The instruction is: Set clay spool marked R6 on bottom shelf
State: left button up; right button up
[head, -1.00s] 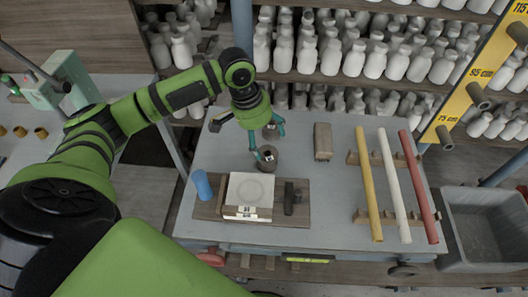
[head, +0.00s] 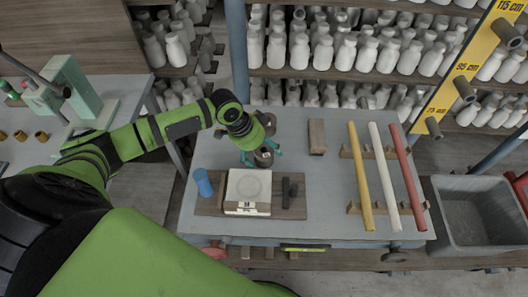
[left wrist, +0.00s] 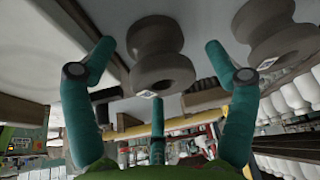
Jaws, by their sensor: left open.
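A dark grey clay spool (head: 263,158) stands on the grey table behind the white scale. It shows large in the left wrist view (left wrist: 160,65), with a small white label too small to read. A second spool (head: 268,121) stands just behind it and also shows in the left wrist view (left wrist: 270,35), label unreadable. My left gripper (head: 262,155) is open at the nearer spool, with teal fingers on either side of it. In the left wrist view the fingers (left wrist: 160,85) are spread wide, apart from the spool. My right gripper is not in view.
The white scale (head: 248,189) sits on a wooden board with a blue cylinder (head: 203,183) beside it. A brown block (head: 317,136) and yellow, white and red rods (head: 384,170) lie to the right. White bottles (head: 345,53) fill the back shelves. A grey bin (head: 483,253) stands right.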

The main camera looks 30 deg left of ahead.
pick_arm(q)
jog(key=shift+w+f, duration=0.1)
jog(key=shift+f, duration=0.15)
jog(key=c, duration=1.3)
jog(key=shift+r, duration=0.1)
jog(key=shift+c, duration=0.9)
jog(key=shift+r, duration=0.1)
